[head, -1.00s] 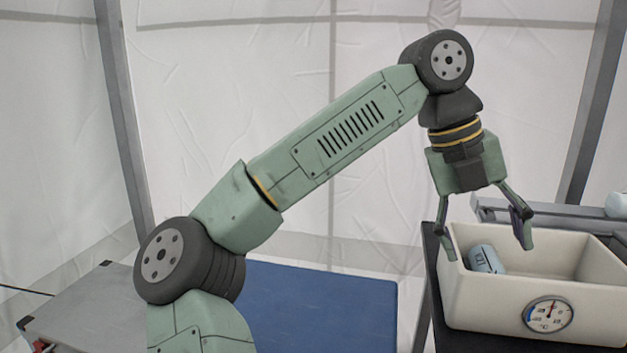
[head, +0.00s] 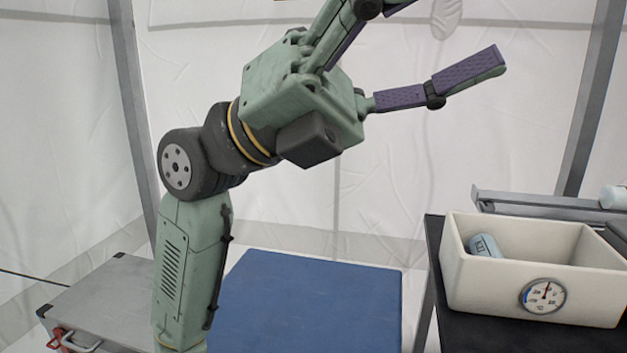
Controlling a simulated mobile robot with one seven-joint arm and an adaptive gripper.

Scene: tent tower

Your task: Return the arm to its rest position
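My gripper (head: 445,40) is raised in the upper middle of the head view, near the camera. Its fingers are spread wide, with purple pads showing and nothing between them. The tip of the upper finger is cut off by the top edge of the picture. My arm is folded upright at the left of the middle, with the wrist bent to the right. The gripper is well apart from the cream bin at the right.
A cream bin (head: 520,285) with a dial gauge (head: 543,296) stands on a black table (head: 470,333) at right. A light blue can (head: 484,246) lies inside it. A blue surface (head: 310,310) is at lower middle, a grey metal case (head: 100,300) at lower left. White tent walls and poles stand behind.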

